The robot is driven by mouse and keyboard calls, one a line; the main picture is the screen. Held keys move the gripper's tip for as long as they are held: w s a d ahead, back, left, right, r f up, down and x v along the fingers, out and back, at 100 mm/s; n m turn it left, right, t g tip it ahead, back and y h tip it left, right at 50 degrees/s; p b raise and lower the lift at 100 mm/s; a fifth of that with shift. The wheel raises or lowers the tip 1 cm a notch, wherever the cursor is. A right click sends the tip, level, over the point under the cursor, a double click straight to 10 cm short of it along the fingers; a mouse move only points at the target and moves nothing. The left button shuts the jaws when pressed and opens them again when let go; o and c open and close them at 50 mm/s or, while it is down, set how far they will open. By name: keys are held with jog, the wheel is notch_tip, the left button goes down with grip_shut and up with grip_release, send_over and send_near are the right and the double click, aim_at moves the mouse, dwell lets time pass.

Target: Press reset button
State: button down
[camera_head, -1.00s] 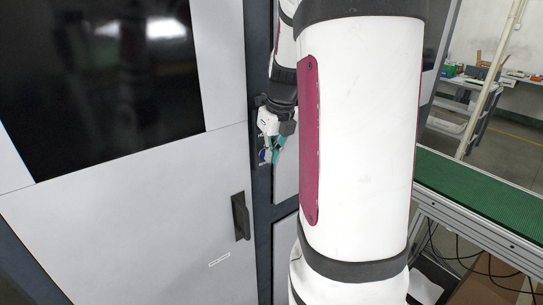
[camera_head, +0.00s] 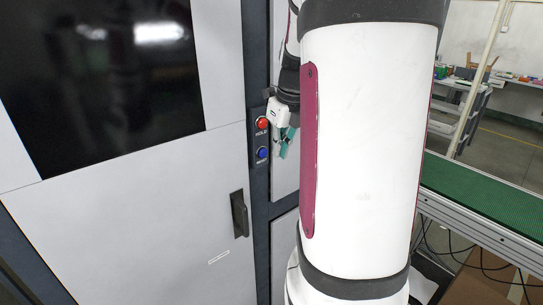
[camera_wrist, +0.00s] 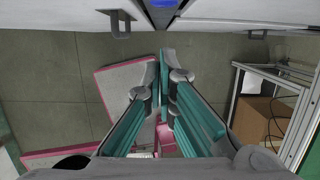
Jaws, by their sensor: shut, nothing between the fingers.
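A dark control panel (camera_head: 262,139) on the machine front carries a red button (camera_head: 262,123) above a blue button (camera_head: 262,153). The label under the red one seems to read HOLD; the one under the blue button is too small to read surely. My gripper (camera_head: 284,153), with teal fingers, is just right of the blue button in the head view, with a visible gap between them. In the wrist view my gripper (camera_wrist: 167,55) is shut and empty, its fingertips pointing at the machine front. A blue patch (camera_wrist: 163,3) shows at the top edge there, possibly the blue button.
A black door handle (camera_head: 239,214) sticks out below and left of the panel. A green conveyor (camera_head: 480,195) stands at the right. My white arm link blocks the middle of the head view. A cardboard box (camera_wrist: 262,120) sits under a metal frame.

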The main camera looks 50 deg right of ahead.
jog(key=v, duration=0.7)
jog(key=shift+a+b, duration=0.15)
jog(key=shift+b, duration=0.2)
jog(key=shift+s, duration=0.1)
jog(key=a+r+n+t, duration=0.1)
jog(key=a+r+n, duration=0.1)
jog(key=a+n, duration=1.5)
jog(key=s+a+f+n+t, duration=0.1)
jog(key=s+a+n, duration=0.2)
jog(key=a+n, duration=0.4)
jog(key=s+a+f+n, duration=0.2)
jog(key=a+n, duration=0.5)
jog(key=n, duration=0.7)
jog(key=shift+s+a+n+t+y, duration=0.2)
jog(key=shift+s+n+t+y, duration=0.1)
jog(key=shift+s+t, duration=0.15)
jog(key=shift+f, duration=0.15)
